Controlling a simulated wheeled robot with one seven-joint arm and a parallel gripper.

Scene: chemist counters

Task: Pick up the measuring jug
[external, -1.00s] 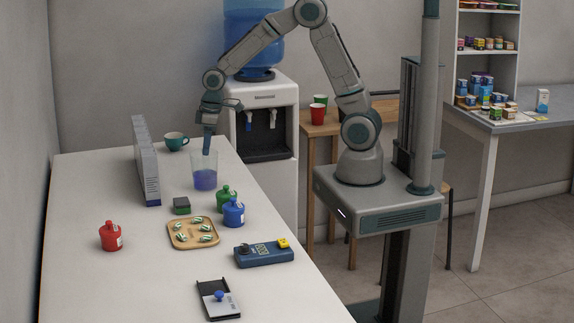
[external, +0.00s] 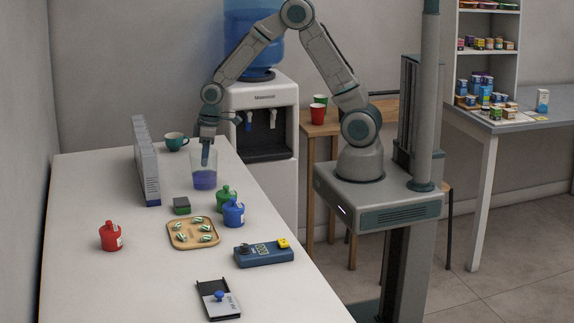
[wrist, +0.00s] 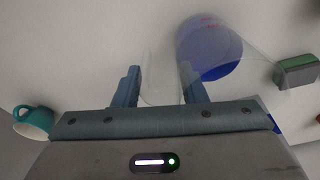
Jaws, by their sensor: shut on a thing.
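The measuring jug (external: 204,179) is clear, with blue-purple liquid in its lower part. It is upright at the far end of the white counter and looks to rest on it. In the wrist view the jug (wrist: 208,50) is at upper centre-right, and its clear handle shows faintly between the fingers. My gripper (external: 206,158) points down at the jug's upper part. In the wrist view my gripper (wrist: 160,86) has a finger on either side of the handle and is shut on the jug. The exact contact is hard to see through the clear material.
A teal mug (external: 176,141) stands behind the jug, and tall white boxes (external: 147,165) stand to its left.

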